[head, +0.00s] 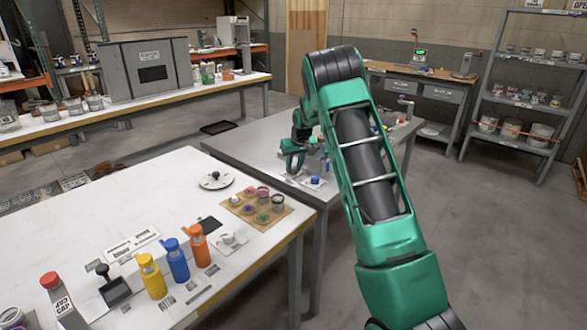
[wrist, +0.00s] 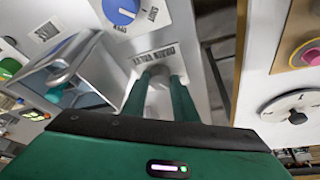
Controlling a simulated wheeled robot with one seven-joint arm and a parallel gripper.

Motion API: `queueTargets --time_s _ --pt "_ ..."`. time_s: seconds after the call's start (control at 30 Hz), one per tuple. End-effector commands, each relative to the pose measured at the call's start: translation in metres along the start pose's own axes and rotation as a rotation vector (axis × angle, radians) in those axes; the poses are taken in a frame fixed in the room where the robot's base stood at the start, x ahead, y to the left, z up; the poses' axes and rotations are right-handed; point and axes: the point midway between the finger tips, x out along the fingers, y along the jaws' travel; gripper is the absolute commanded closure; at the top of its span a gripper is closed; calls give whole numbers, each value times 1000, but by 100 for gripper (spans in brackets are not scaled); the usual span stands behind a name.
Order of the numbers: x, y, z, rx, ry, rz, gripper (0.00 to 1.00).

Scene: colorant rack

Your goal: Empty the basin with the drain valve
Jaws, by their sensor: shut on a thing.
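In the wrist view, my gripper (wrist: 158,78) has its two green fingers closed around a grey valve knob (wrist: 157,93). The knob sits beside a label reading "DRAIN VALVE" (wrist: 155,53), printed upside down in this view. A grey square-rimmed vessel (wrist: 112,88), apparently the basin, is just to the left, with something teal in it; I cannot tell its liquid level. In the head view, my gripper (head: 292,160) is low over the near end of the grey table, and its grip is too small to make out.
A blue dial (wrist: 120,10) on a white panel is close above the fingers. At right, across a gap, the white table (head: 150,215) bears a round white dial plate (head: 216,181), a tray of cups (head: 257,220) and yellow, blue and orange bottles (head: 178,260).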

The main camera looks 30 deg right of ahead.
Motion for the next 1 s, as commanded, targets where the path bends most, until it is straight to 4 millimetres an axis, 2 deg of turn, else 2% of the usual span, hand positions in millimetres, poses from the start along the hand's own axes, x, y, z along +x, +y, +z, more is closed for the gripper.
queueTargets --time_s 1.0 --pt "2 -13 -6 872 0 360 96"
